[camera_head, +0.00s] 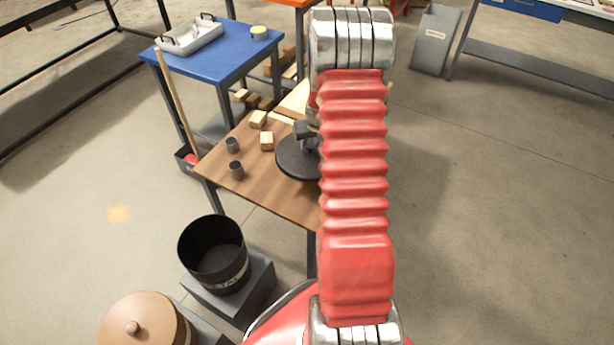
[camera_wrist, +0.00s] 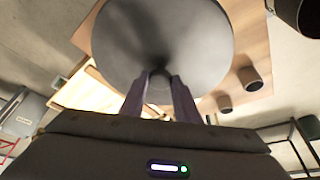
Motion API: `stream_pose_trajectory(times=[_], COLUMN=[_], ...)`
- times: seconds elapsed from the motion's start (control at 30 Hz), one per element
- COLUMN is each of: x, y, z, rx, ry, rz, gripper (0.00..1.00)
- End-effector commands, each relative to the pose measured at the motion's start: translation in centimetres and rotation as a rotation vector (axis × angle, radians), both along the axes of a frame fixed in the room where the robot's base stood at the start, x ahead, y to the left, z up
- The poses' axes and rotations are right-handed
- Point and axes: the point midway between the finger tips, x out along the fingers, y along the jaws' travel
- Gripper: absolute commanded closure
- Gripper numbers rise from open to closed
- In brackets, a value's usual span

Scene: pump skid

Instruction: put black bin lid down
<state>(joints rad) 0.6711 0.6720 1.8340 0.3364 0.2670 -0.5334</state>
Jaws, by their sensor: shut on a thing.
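The black bin lid (camera_head: 294,164) is a round dark disc over the brown wooden table (camera_head: 235,186), partly hidden behind my red arm. In the wrist view the lid (camera_wrist: 115,45) fills the upper middle, with the table behind it. My gripper (camera_wrist: 160,76) is shut on the lid's handle at its centre. In the head view my gripper (camera_head: 305,132) shows just left of my arm, above the lid. I cannot tell whether the lid touches the table top. The black bin (camera_head: 213,258) stands open on a grey block at the table's near left.
Two dark cups (camera_head: 235,171) and wooden blocks (camera_head: 267,141) stand on the table left of the lid. A bin with a brown lid (camera_head: 142,322) is at the lower left. A blue table (camera_head: 225,55) with a grey tray (camera_head: 190,37) stands behind.

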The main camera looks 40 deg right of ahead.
Motion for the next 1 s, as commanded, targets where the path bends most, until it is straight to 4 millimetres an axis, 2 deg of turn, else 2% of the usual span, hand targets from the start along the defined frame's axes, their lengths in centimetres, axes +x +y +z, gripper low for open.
stream_pose_trajectory(times=[0.17, 0.5, 1.0], x=[0.0, 0.0, 0.1], y=[0.1, 0.1, 0.1], z=[-0.7, -5.4, -6.1], rx=[0.001, 0.000, 0.000], ry=[0.001, 0.000, 0.000], rz=[0.001, -0.001, 0.002], gripper=[1.00, 1.00, 1.00])
